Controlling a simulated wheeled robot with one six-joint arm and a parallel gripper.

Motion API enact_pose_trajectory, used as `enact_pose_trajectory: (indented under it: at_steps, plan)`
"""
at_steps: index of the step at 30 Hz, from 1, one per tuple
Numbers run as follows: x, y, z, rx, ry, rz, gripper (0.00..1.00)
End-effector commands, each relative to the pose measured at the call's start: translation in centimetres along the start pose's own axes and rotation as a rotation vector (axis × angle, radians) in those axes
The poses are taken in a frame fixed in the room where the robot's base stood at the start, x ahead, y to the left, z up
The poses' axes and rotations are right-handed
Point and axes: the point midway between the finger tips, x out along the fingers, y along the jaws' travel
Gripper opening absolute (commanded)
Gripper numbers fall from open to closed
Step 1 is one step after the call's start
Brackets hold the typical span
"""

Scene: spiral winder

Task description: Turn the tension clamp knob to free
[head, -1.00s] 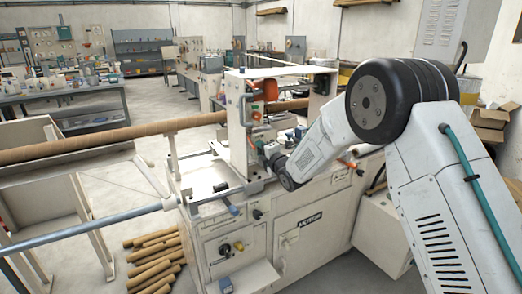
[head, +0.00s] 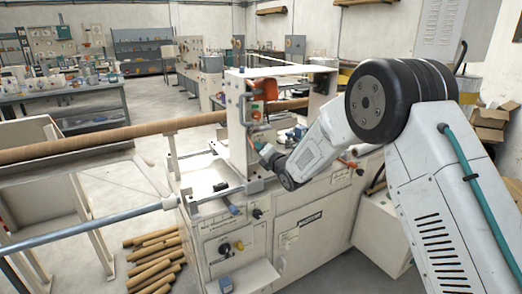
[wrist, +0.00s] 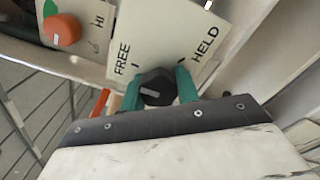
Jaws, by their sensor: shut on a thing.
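The tension clamp knob (wrist: 158,88) is dark and faceted, on a white plate (wrist: 160,35) marked FREE at left and HELD at right. A short tick stands by each word. A small light mark shows on the knob's face; I cannot tell for certain which tick it points to. My gripper (wrist: 159,86) has its teal fingers on either side of the knob, shut on it. In the head view my gripper is at the machine's upright panel (head: 237,125), and the knob cannot be made out there.
An orange knob (wrist: 62,30) on a panel marked HI sits left of the plate. A long cardboard tube (head: 90,141) and a steel bar (head: 90,224) run left from the machine. Cardboard tubes (head: 155,262) lie on the floor. Open floor shows at left.

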Motion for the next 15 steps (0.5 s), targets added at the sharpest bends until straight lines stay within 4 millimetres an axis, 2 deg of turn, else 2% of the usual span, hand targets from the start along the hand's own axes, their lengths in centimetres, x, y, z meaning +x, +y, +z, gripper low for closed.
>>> enact_pose_trajectory:
  at_steps: [8, 9, 11, 15]
  plan:
    - [-0.05, -0.18, -0.06, -0.001, 0.002, -0.003, 0.08]
    - [-0.06, -0.18, -0.07, -0.001, 0.002, -0.003, 0.34]
    - [-0.05, -0.17, -0.07, -0.001, 0.002, -0.003, 0.51]
    - [-0.03, -0.10, -0.08, -0.001, 0.002, -0.002, 0.53]
